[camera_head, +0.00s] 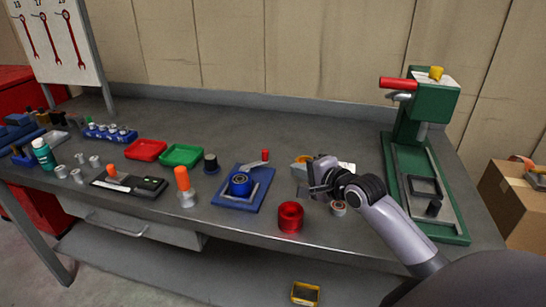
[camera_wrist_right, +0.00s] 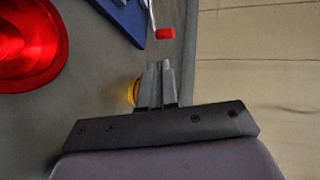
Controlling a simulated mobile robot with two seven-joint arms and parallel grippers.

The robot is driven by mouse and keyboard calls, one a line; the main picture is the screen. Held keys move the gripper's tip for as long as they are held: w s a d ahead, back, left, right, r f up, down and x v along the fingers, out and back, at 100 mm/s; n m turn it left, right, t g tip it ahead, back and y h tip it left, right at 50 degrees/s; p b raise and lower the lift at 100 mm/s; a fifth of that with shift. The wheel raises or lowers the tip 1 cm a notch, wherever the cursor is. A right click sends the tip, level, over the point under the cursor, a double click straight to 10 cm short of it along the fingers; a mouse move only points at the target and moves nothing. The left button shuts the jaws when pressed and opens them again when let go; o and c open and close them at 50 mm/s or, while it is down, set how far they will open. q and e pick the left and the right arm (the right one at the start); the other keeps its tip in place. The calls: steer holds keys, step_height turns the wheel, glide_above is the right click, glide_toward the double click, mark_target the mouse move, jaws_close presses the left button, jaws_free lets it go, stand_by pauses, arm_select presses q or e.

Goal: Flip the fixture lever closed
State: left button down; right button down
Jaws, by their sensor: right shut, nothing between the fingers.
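In the right wrist view, the red knob (camera_wrist_right: 166,33) is just beyond the shut fingertips (camera_wrist_right: 159,66), with the blue plate edge (camera_wrist_right: 122,14) at the top. My left gripper is not in view.
A red cup-like part (camera_head: 290,217) stands between the fixture and my right arm, near the front edge. A green press (camera_head: 425,130) stands at the right. Red tray (camera_head: 146,150) and green tray (camera_head: 181,155) lie to the left. An orange-topped part (camera_head: 183,180) stands left of the fixture.

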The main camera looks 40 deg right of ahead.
glide_toward(267, 156)
steer(key=x, duration=0.4)
steer(key=shift+w+f, duration=0.2)
steer(key=shift+w, duration=1)
steer(key=shift+f, duration=0.1)
